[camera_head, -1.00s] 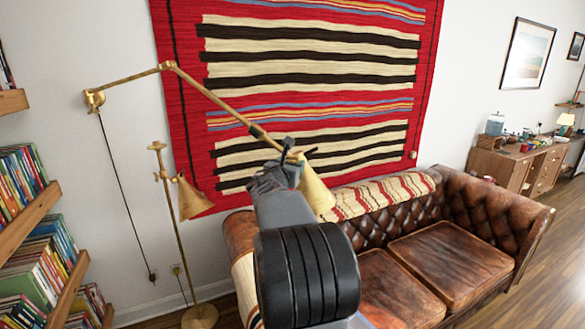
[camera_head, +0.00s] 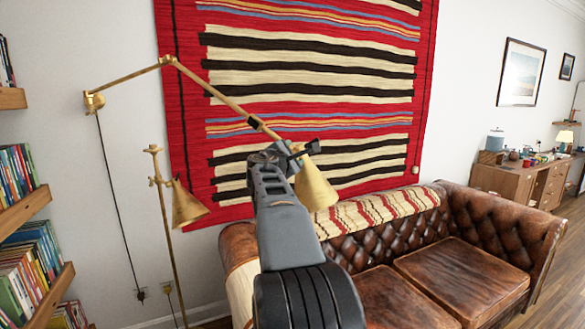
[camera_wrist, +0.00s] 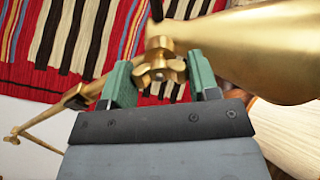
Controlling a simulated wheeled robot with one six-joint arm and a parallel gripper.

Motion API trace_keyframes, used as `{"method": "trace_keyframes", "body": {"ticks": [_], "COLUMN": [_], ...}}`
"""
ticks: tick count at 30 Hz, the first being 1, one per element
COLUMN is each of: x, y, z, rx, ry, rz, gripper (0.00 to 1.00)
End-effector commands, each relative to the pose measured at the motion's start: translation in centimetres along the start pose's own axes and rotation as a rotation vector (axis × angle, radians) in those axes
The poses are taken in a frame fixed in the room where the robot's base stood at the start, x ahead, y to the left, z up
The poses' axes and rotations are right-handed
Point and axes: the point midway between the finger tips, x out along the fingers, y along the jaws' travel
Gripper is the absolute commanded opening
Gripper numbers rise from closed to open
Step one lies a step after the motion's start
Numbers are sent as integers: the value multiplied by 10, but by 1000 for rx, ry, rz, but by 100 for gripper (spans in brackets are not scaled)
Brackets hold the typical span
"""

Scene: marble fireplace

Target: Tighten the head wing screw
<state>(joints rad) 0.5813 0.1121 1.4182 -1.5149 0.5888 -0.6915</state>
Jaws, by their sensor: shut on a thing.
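A brass wall lamp has a jointed arm (camera_head: 218,100) and a cone-shaped brass shade (camera_head: 316,188) hanging at its end. The shade fills the upper right of the wrist view (camera_wrist: 262,45). The brass head wing screw (camera_wrist: 158,72) is at the joint beside the shade, between my gripper's two green fingers (camera_wrist: 160,80). My gripper is shut on the wing screw, with its wings showing between the fingertips. In the head view my gripper (camera_head: 276,156) is at the lamp's head joint, and my forearm hides much of the grip.
A brass floor lamp (camera_head: 188,205) stands left of my arm. A brown leather sofa (camera_head: 465,268) is below and right. A striped red rug (camera_head: 310,105) hangs on the wall behind. Bookshelves (camera_head: 25,205) stand at the left edge, and a wooden desk (camera_head: 525,180) is far right.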

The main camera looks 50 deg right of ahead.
Motion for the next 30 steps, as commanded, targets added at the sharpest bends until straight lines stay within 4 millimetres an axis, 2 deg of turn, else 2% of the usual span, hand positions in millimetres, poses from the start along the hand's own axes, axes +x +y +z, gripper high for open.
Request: {"method": "trace_keyframes", "body": {"ticks": [1, 15, 30], "x": [0, 0, 1], "y": [-5, -3, -1], "z": [-3, -2, 0], "rx": [45, 444, 644], "ry": [-2, -3, -3], "rz": [0, -1, -1], "gripper": [32, 32, 31]}}
